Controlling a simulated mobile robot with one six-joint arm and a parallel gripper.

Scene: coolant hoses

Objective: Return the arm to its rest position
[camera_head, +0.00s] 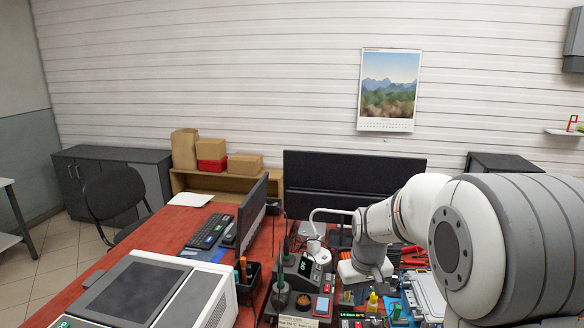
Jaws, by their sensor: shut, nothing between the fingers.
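My arm enters from the right edge with a large white and grey joint and reaches left over the red workbench (165,262). Its far end bends down at a grey wrist. My gripper (378,282) points down at that end, small in the view, above the cluttered part of the bench. It is shut and holds nothing. My arm hides part of the bench's right side. I cannot clearly make out any coolant hose.
Below and around my gripper are a yellow-capped bottle (373,302), a grey bench device (302,272) and a blue-white case (425,295). A monitor (251,212), keyboard (209,231) and large grey instrument (150,292) stand left. A dark panel (330,180) rises behind.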

